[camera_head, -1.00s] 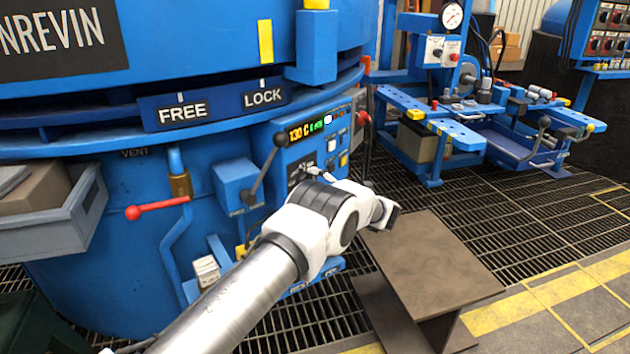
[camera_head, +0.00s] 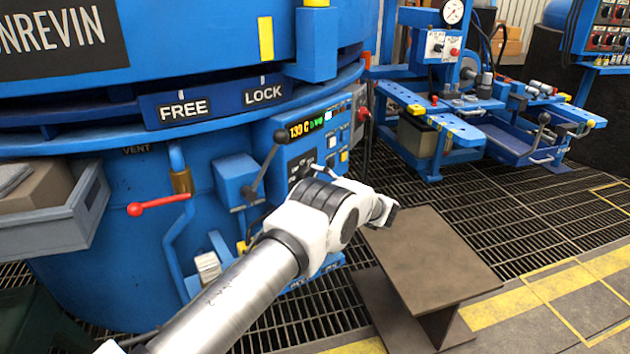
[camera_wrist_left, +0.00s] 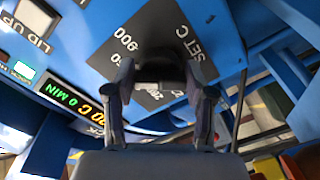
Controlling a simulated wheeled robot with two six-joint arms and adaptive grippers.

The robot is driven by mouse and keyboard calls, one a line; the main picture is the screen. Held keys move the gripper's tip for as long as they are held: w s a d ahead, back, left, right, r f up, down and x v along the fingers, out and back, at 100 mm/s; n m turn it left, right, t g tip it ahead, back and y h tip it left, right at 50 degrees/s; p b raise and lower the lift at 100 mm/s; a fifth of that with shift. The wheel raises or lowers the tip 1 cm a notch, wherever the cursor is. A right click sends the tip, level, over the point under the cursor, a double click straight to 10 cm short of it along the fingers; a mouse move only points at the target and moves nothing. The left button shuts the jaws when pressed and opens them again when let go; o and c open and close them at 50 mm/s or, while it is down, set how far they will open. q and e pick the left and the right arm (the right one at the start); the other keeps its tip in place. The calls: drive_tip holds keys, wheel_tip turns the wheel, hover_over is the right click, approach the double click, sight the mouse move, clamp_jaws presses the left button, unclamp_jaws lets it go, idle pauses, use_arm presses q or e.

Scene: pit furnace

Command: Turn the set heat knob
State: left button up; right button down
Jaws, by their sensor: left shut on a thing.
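The set heat knob (camera_wrist_left: 158,62) is a dark round knob on a dial marked SET C, with 900 and other numbers around it. In the left wrist view the two fingers of my left gripper (camera_wrist_left: 160,88) stand on either side of the knob and are closed on it. Part of the knob is in shadow, so its pointer direction cannot be told. In the head view my left arm reaches to the blue control panel (camera_head: 337,115), and its wrist hides the gripper and the knob. My right gripper is in neither view.
A lit display (camera_head: 306,128) reads 130 C. A lever with a black ball (camera_head: 280,137) stands left of the panel, and a red-handled vent valve (camera_head: 150,207) is farther left. A brown steel platform (camera_head: 425,250) stands below my wrist. A blue workbench (camera_head: 440,128) is at the back right.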

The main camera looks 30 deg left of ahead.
use_arm(q)
drive_tip(key=o, duration=1.2)
drive_tip(key=shift+c, duration=0.2)
drive_tip(key=s+d, duration=0.1)
drive_tip(key=d, duration=1.1)
drive_tip(key=shift+s, duration=0.3)
